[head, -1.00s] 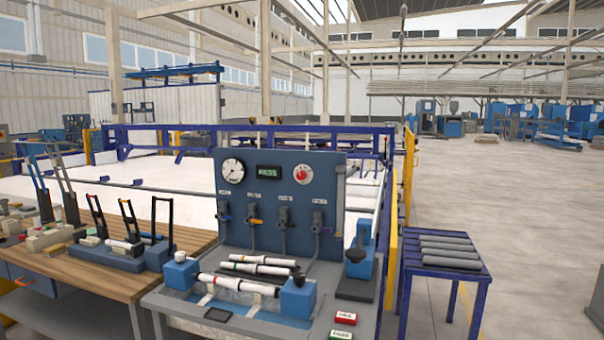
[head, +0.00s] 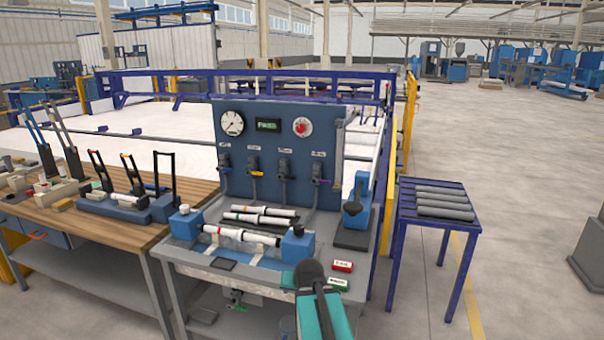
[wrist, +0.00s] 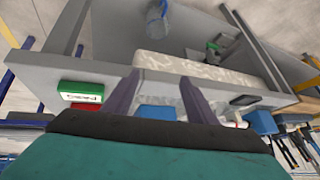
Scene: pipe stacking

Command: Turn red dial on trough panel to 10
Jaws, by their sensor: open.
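The red dial (head: 302,127) is on a white round scale at the upper right of the blue trough panel (head: 268,190). Its exact setting is too small to read. A dark display with green characters (head: 268,125) and a white gauge (head: 232,122) are to its left. My arm shows at the bottom of the head view, in front of the trough bench and well below the dial; my fingertips are not clear there. In the wrist view my gripper (wrist: 158,88) is open and empty, its two fingers pointing toward the bench edge. The dial is not visible in the wrist view.
A blue table with grey pipes (head: 443,203) stands right. Valves line the lower panel.

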